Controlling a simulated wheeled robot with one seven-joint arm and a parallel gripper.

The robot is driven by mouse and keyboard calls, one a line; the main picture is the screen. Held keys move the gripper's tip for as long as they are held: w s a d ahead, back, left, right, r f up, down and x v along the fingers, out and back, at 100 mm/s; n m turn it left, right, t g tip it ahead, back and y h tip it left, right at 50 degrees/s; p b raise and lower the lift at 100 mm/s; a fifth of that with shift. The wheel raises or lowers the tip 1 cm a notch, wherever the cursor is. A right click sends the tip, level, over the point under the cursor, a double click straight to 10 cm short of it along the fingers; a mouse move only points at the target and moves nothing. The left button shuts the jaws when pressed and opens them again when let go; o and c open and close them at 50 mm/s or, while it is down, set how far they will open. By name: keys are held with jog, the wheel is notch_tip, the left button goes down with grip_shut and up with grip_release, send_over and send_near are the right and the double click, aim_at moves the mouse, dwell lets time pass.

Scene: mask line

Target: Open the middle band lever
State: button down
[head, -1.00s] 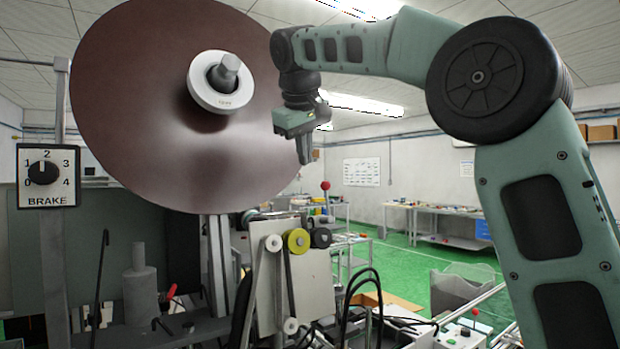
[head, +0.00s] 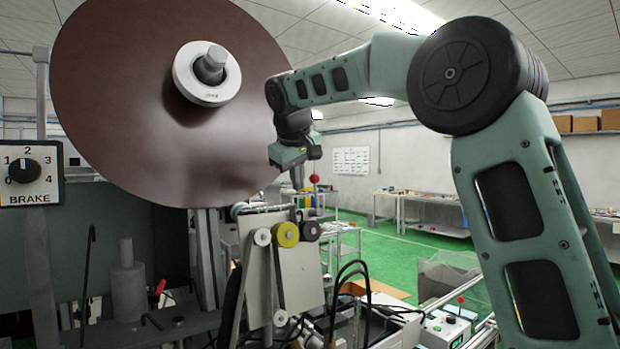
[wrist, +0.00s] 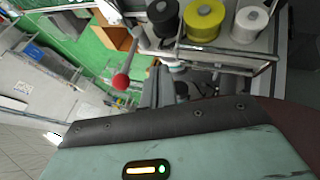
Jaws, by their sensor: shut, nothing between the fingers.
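A lever with a red ball knob (head: 314,178) stands behind the rollers of the machine in the head view. The red ball (wrist: 121,81) and its thin rod also show in the wrist view, left of my fingers and apart from them. I cannot tell for sure whether this is the middle band lever. My gripper (head: 297,184) points down just left of the ball in the head view. Its fingers (wrist: 160,90) are shut and empty, beside the rollers. A red-handled lever (head: 160,287) sits low at the left, far from my gripper.
A big brown disc (head: 165,110) fills the upper left. Yellow (head: 285,234), white and black rollers sit on a plate below my gripper. A brake dial (head: 25,170) is at far left. Black cables (head: 352,275) loop at the lower middle. Green floor lies open behind.

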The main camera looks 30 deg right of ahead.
aim_at(311, 180)
jog(key=d+p, duration=0.1)
jog(key=d, duration=0.2)
jog(key=shift+w+d+f+p, duration=0.15)
jog(key=shift+w+d+p, duration=0.05)
jog(key=shift+w+p, duration=0.2)
jog(key=shift+w+d+f, duration=0.15)
jog(key=shift+d+f, duration=0.05)
jog(key=shift+d, duration=0.15)
jog(key=shift+d, duration=0.1)
